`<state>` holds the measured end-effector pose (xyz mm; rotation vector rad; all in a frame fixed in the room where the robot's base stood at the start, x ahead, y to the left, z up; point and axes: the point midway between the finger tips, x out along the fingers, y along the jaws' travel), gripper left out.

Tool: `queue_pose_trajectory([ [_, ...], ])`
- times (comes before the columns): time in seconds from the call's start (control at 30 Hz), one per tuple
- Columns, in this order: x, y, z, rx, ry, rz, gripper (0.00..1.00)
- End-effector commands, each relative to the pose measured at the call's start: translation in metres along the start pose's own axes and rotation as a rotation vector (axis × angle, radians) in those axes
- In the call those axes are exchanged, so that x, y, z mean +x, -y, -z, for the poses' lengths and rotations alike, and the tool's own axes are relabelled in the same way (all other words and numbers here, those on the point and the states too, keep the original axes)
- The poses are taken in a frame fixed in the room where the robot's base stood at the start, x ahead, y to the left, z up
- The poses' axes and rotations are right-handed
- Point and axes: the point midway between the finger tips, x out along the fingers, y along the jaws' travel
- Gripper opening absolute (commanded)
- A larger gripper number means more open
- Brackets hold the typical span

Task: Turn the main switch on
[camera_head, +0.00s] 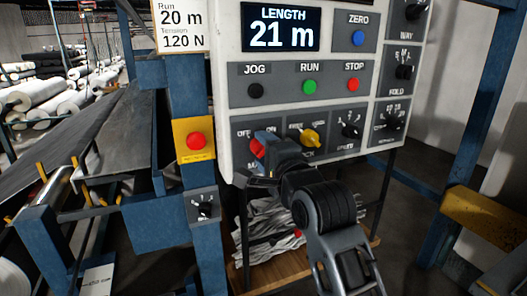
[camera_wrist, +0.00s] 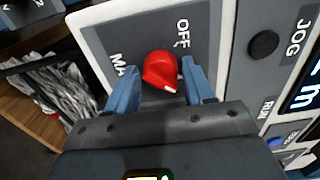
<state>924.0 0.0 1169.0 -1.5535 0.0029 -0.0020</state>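The main switch is a red knob (camera_wrist: 160,70) on a grey plate, with OFF printed above it to the right in the wrist view. The knob's white mark sits at its lower right there, on the side away from OFF. The ON label is hidden in that view by my gripper. My gripper (camera_wrist: 160,82) is open, its blue fingers on either side of the knob with small gaps visible; I cannot tell whether either touches. In the head view the red knob (camera_head: 257,146) is partly covered by my gripper (camera_head: 262,148), at the panel's lower left.
Black JOG (camera_head: 255,91), green RUN (camera_head: 310,87) and red STOP (camera_head: 353,84) buttons sit above the switch. A yellow knob (camera_head: 311,138) is to its right. A red button on a yellow box (camera_head: 196,140) is on the blue post to the left.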

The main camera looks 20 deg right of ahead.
Motion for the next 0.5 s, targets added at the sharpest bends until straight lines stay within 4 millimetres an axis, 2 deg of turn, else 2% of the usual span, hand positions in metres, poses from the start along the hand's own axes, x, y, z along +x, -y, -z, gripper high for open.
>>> queue_pose_trajectory([
  [0.03, 0.000, 0.000, -0.001, -0.001, 0.001, 0.000, 0.57],
  [0.13, 0.000, 0.000, -0.001, -0.001, 0.002, 0.000, 0.67],
  [0.37, -0.001, 0.000, -0.002, -0.002, 0.003, 0.000, 0.67],
  [0.5, -0.011, -0.002, -0.002, -0.002, 0.003, -0.001, 0.67],
])
